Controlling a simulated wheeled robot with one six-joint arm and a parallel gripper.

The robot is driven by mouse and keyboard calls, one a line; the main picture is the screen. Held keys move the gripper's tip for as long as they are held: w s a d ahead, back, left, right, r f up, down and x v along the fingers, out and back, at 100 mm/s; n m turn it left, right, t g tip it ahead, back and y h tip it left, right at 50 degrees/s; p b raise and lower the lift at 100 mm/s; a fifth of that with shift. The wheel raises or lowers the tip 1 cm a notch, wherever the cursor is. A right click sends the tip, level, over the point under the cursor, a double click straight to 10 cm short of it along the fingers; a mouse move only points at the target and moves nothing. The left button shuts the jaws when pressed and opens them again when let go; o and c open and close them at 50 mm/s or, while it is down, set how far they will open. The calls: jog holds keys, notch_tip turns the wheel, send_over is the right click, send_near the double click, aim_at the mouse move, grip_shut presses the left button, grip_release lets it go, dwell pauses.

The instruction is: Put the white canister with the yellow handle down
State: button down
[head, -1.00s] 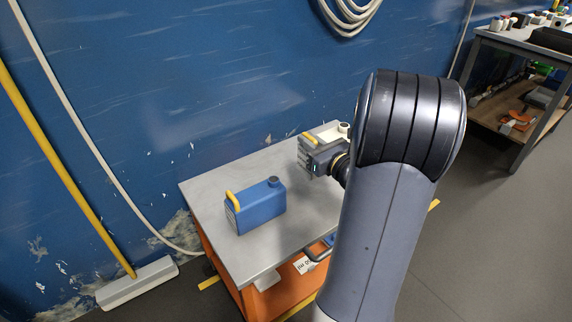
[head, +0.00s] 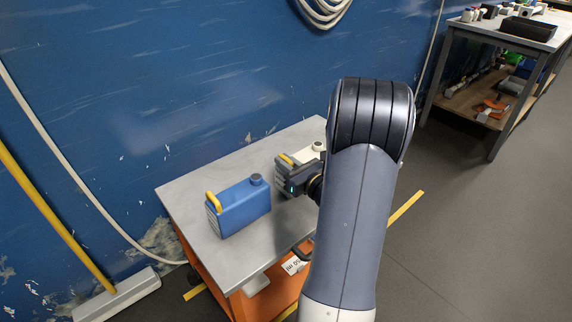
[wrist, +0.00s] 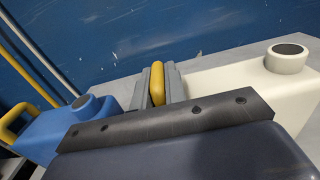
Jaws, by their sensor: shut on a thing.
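The white canister (wrist: 215,88) has a yellow handle (wrist: 157,83) and a dark-topped cap; in the head view (head: 308,154) it is partly hidden behind my arm. My gripper (wrist: 158,88) is shut on the yellow handle, with one grey finger on each side of it. In the head view my gripper (head: 284,176) is over the right part of the grey cart top (head: 185,190). The canister's base is hidden by my arm, so I cannot tell whether it touches the cart top.
A blue canister (head: 240,207) with a yellow handle stands on the cart, left of the white one. The blue wall (head: 150,90) is behind the cart. A yellow-handled broom (head: 60,225) leans at the left. A workbench (head: 495,38) stands at the far right.

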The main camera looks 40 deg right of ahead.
jog(key=shift+f, duration=0.1)
jog(key=c, duration=1.5)
grip_release()
jog(key=shift+o, duration=0.2)
jog(key=shift+r, duration=0.2)
jog(key=shift+s, duration=0.2)
jog(key=s+d+p, duration=0.1)
jog(key=s, duration=1)
jog(key=shift+s+p, duration=0.3)
jog(key=shift+p, duration=0.1)
